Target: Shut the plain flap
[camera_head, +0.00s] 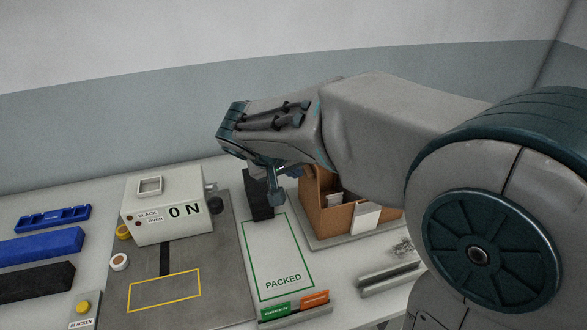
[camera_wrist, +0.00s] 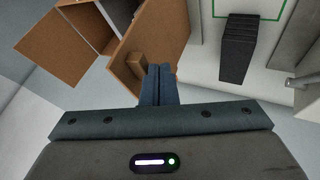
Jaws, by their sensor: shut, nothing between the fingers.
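A brown box (camera_head: 318,212) stands on a light base right of centre in the head view, partly hidden by my arm. In the wrist view the box (camera_wrist: 88,28) is at the upper left, with a dark opening. A plain brown flap (camera_wrist: 158,38) stands swung out from the box, with a small brown block (camera_wrist: 137,64) on it. My gripper (camera_wrist: 160,68) is shut and empty, its fingertips over the flap's lower edge beside the block; I cannot tell whether they touch. In the head view my gripper (camera_head: 277,198) is left of the box.
A black block (camera_head: 257,194) stands left of my gripper, by the green "PACKED" outline (camera_head: 284,282). Green and orange cards (camera_head: 295,305) sit at the front.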

